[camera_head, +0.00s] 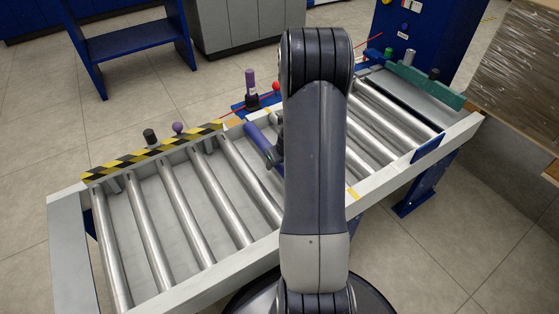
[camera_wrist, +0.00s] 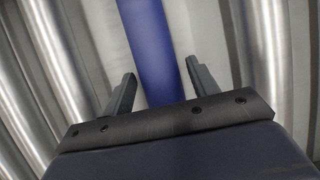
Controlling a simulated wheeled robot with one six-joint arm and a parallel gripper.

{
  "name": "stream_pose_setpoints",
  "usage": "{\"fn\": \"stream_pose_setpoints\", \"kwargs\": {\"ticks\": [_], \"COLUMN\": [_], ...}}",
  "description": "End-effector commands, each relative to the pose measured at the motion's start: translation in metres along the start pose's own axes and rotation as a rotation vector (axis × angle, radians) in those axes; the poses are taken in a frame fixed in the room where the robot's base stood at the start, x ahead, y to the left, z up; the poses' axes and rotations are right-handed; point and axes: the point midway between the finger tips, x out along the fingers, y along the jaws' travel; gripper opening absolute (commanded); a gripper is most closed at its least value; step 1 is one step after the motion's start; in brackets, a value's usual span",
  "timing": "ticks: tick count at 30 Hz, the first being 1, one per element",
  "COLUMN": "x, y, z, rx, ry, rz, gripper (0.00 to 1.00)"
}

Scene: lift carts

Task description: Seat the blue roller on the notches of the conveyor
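The blue roller (camera_head: 257,140) lies among the steel rollers of the conveyor (camera_head: 67,192), mostly hidden behind my arm in the head view. Its visible end is near the far rail. In the wrist view the blue roller (camera_wrist: 147,38) runs up the picture between the fingers of my gripper (camera_wrist: 160,75). The fingers are apart, one on each side of the roller, with some space showing beside it. My arm hides most of the gripper in the head view. I cannot tell whether the roller's ends are in the notches.
Steel rollers (camera_head: 182,215) flank the gap on both sides. A yellow-and-black striped strip (camera_head: 150,153) and knobs, including a purple one (camera_head: 251,82), stand along the far rail. A green bar (camera_head: 425,84) is at the right end. A wrapped load (camera_head: 515,65) stands far right.

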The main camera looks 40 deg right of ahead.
Motion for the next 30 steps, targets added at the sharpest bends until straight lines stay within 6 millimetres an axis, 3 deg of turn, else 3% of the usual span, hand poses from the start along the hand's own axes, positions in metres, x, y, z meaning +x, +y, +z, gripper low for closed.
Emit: {"fn": "stream_pose_setpoints", "kwargs": {"ticks": [11,24,30], "x": [-0.004,-0.086,-0.106], "y": [0.000,-0.001,0.000], "z": [0.000,0.002,0.001], "rx": [0.000,0.001,0.000], "ry": [0.002,-0.001,0.000], "rz": [0.001,-0.002,0.000], "gripper": [0.63,0.63,0.63]}}
